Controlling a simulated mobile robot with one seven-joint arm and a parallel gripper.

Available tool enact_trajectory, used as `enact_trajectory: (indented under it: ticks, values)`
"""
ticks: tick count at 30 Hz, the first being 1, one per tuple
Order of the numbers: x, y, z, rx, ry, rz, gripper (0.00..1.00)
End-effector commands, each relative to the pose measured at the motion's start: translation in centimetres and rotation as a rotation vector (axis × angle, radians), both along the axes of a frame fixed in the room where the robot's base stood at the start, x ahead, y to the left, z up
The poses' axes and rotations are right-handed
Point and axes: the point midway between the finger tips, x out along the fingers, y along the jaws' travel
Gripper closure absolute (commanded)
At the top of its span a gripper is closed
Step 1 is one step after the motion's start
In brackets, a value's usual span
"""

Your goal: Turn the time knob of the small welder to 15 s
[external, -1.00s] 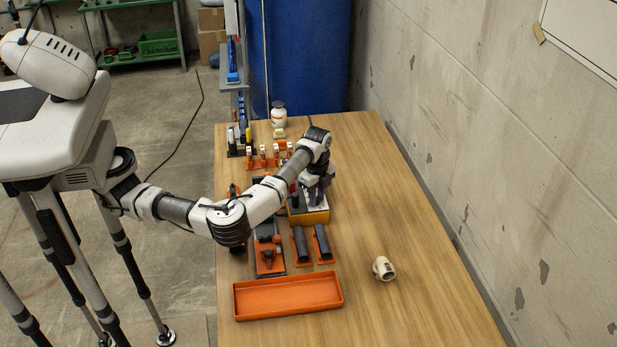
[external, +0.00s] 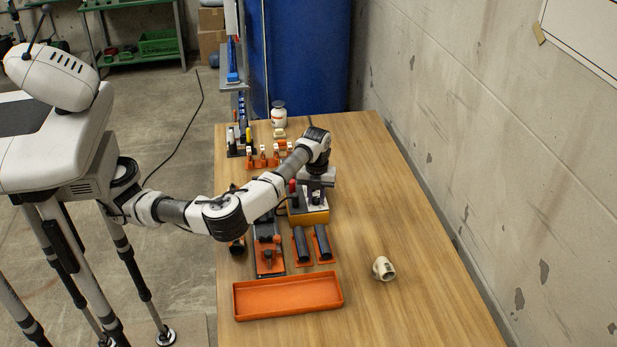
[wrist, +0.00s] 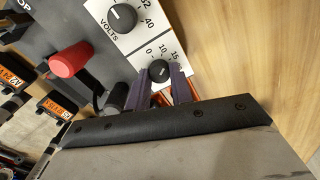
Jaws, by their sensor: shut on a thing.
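The small welder (external: 309,216) stands on the wooden table under my arm, with an orange-yellow lower body. In the wrist view its pale panel (wrist: 130,42) carries a large black VOLTS knob (wrist: 122,18) and a smaller black time knob (wrist: 158,71). The numbers 0, 10 and 15 show beside the time knob. My gripper (wrist: 160,80) has its two purple fingers on either side of the time knob and is shut on it. A pale mark shows on the knob, but its exact setting is too small to read.
A red-handled lever (wrist: 69,60) rises beside the panel. An orange tray (external: 288,297), two black cylinders on orange bases (external: 312,244) and a beige pipe fitting (external: 384,268) are nearer the front. The table's right side is mostly clear.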

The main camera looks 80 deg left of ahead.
Motion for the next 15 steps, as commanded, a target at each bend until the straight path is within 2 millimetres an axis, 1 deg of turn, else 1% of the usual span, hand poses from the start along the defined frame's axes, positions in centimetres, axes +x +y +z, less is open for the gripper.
enact_trajectory:
  ticks: [6,15]
  values:
    - [0.01,-0.14,-0.04,-0.003,-0.001,-0.182,1.0]
    - [-0.04,-0.13,-0.01,-0.003,-0.001,-0.349,1.0]
